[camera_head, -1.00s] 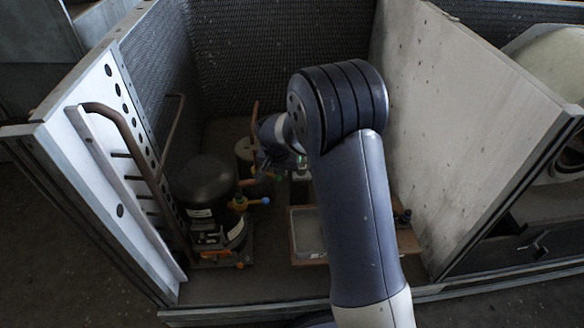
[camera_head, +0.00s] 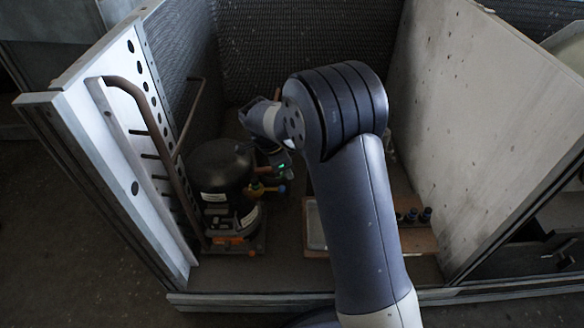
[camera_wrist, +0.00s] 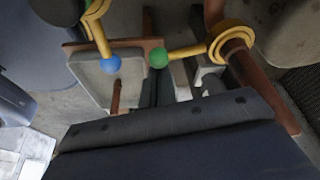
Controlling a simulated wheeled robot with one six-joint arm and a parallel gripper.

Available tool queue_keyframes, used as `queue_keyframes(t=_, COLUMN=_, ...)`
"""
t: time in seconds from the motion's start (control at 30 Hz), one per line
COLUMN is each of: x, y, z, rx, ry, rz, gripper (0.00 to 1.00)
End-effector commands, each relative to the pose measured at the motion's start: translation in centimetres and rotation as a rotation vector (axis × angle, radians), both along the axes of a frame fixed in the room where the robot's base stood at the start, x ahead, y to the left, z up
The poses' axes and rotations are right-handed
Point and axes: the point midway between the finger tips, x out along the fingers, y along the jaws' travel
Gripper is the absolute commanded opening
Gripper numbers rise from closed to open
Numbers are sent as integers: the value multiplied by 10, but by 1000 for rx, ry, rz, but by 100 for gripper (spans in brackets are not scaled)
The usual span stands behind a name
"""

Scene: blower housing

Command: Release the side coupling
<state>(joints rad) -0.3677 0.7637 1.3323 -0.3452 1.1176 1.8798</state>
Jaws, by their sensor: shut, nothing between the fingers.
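In the wrist view a yellow ring coupling (camera_wrist: 232,38) sits around a brown pipe, and its yellow lever ends in a green ball (camera_wrist: 159,57). A second yellow lever ends in a blue ball (camera_wrist: 111,63). I cannot tell which of these is the side coupling. My gripper (camera_wrist: 159,82) is shut and empty, its dark fingers just below the green ball; whether they touch it I cannot tell. In the head view a yellow fitting (camera_head: 262,189) shows beside the black compressor (camera_head: 222,168). My wrist and arm hide much of the area behind; the fingertips are not clear there.
The housing has a left panel (camera_head: 115,130) with a brown pipe (camera_head: 160,130), and a tall right panel (camera_head: 450,120). Small dark fittings (camera_head: 412,215) stand at the right.

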Motion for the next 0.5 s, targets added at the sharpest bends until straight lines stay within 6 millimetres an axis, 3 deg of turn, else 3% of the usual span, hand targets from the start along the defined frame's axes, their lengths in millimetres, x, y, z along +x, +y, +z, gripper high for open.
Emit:
queue_keyframes(t=0.2, x=-3, y=11, z=0, rx=1, ry=1, rz=-132, gripper=0)
queue_keyframes(t=0.5, x=-4, y=18, z=0, rx=1, ry=-1, rz=-127, gripper=0)
